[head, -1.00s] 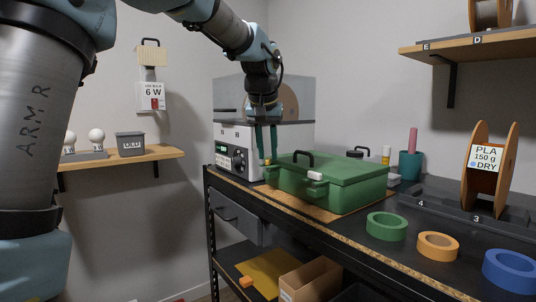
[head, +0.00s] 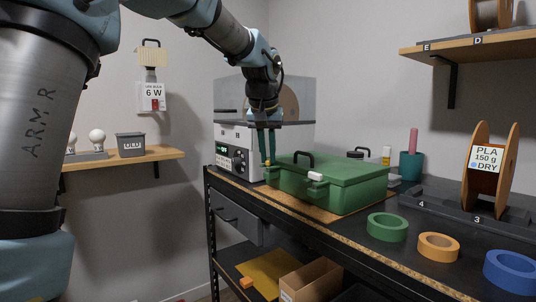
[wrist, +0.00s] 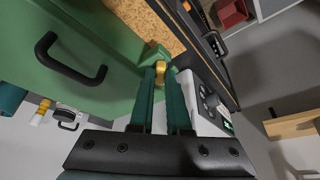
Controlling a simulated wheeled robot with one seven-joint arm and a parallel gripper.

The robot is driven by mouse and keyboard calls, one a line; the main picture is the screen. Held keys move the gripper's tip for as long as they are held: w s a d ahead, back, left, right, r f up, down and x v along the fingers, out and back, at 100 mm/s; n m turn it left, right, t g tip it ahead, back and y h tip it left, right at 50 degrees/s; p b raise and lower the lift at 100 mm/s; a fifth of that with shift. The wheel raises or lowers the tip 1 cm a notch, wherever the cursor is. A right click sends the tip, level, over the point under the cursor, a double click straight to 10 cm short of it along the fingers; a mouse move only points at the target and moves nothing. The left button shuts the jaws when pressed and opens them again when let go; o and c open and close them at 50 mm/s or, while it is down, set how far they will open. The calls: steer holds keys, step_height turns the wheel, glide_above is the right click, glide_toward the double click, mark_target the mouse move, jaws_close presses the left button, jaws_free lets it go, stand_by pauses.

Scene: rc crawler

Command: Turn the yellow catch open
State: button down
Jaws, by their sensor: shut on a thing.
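The green case (head: 335,182) lies closed on the bench, with a black handle (head: 303,158) on its lid and a white catch (head: 316,177) on its front. The yellow catch (wrist: 160,68) shows at the case's corner in the wrist view, between my fingertips; in the head view it is a small yellow spot (head: 267,162). My gripper (wrist: 162,72) points down with its green fingers shut on the yellow catch. In the head view my gripper (head: 268,157) is at the case's left end. The fingers partly hide the catch.
A filament dryer-like machine (head: 236,150) with a clear cover stands close behind my gripper. Green (head: 387,227), orange (head: 438,246) and blue (head: 511,271) tape rolls lie at the right of the bench. A spool (head: 484,165) stands behind them.

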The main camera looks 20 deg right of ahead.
steer(key=shift+a+m+p, duration=0.1)
steer(key=shift+m+p, duration=0.2)
steer(key=m+p, duration=0.1)
steer(key=m+g+h+p, duration=0.1)
steer(key=m, duration=0.1)
steer(key=shift+w+a+r+p, duration=0.1)
steer(key=shift+w+r+p, duration=0.1)
steer(key=shift+p, duration=0.15)
steer(key=m+g+p, duration=0.1)
steer(key=m, duration=0.1)
steer(key=m+g+h+p, duration=0.1)
steer(key=m, duration=0.2)
steer(key=shift+w+f+p, duration=0.15)
steer(key=shift+p, duration=0.2)
steer(key=shift+m, duration=0.3)
steer(key=c, duration=1.2)
jaws_free()
steer(key=shift+o, duration=0.2)
